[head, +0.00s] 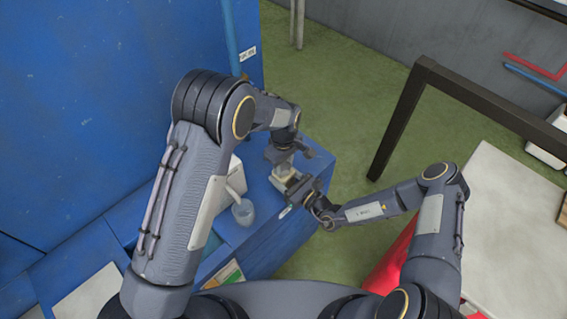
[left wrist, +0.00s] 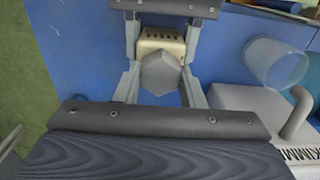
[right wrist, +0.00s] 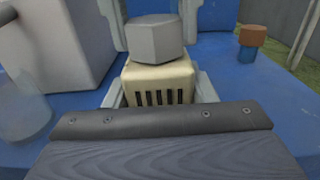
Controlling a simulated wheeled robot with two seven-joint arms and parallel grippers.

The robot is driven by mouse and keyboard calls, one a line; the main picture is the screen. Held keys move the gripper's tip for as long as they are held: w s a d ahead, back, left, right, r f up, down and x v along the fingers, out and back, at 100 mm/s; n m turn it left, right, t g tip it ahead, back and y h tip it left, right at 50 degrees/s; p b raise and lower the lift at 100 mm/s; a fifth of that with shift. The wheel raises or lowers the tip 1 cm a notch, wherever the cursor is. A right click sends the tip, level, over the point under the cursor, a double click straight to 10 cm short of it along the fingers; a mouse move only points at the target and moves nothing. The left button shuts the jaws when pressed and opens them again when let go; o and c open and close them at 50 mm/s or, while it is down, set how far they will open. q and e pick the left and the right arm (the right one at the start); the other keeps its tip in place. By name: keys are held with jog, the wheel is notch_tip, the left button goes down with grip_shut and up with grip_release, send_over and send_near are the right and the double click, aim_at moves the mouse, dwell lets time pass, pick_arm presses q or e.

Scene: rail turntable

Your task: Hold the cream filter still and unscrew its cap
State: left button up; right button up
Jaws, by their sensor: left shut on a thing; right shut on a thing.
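The cream filter (right wrist: 158,85) stands on the blue top, a boxy body with dark slots; it also shows in the left wrist view (left wrist: 162,38) and small in the head view (head: 284,172). Its grey hexagonal cap (right wrist: 154,42) sits on top of the body; in the left wrist view the cap (left wrist: 160,74) faces the camera. My right gripper (head: 287,180) is shut on the filter body from the near side, a finger on each flank. My left gripper (head: 284,155) is shut on the cap from above. The thread under the cap is hidden.
A clear cup (head: 243,212) and a white box (head: 236,180) stand left of the filter. An orange-topped blue piece (right wrist: 252,42) is at the right in the right wrist view. A tall blue cabinet wall (head: 90,90) rises at the left. Green floor (head: 345,100) is open beyond.

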pick_arm(q)
jog(key=n, duration=0.5)
jog(key=shift+n, duration=0.5)
jog(key=n, duration=0.4)
jog(key=shift+n, duration=1)
jog(key=n, duration=0.2)
jog(key=shift+n, duration=0.3)
jog(key=n, duration=0.3)
